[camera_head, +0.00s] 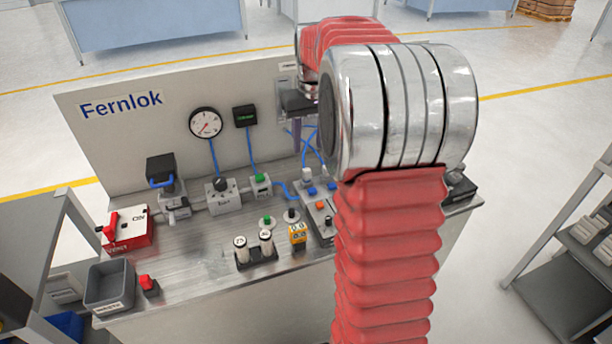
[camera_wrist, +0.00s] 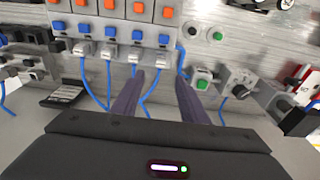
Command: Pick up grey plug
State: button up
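A small dark grey plug (camera_head: 291,215) stands on a pale round base on the bench in the head view, beside a green-topped one (camera_head: 267,222). In the wrist view what looks like the same dark plug (camera_wrist: 196,31) is near the top, right of the valve block, with the green one (camera_wrist: 218,35) beside it. My gripper (camera_wrist: 160,77) is open, its two dark fingers apart with nothing held between them. Blue tubes show behind and between the fingers. In the head view one finger of my gripper (camera_head: 297,135) shows near the back panel; my arm hides the rest.
A valve block (camera_wrist: 110,28) with orange and blue buttons and blue tubes lies close to the fingers. A rack with two white-topped cylinders (camera_head: 257,255), a yellow block (camera_head: 297,234), a grey bin (camera_head: 109,286) and a red box (camera_head: 128,230) stand on the bench. The back panel (camera_head: 130,105) rises behind.

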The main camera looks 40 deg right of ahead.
aim_at(306, 170)
jog(key=shift+w+f, duration=0.2)
jog(key=shift+f, duration=1.35)
jog(key=shift+w+f, duration=0.15)
jog(key=shift+f, duration=1.4)
jog(key=shift+w+f, duration=0.15)
jog(key=shift+f, duration=1.15)
jog(key=shift+w+f, duration=0.1)
jog(key=shift+f, duration=1.2)
jog(key=shift+c, duration=0.5)
grip_shut()
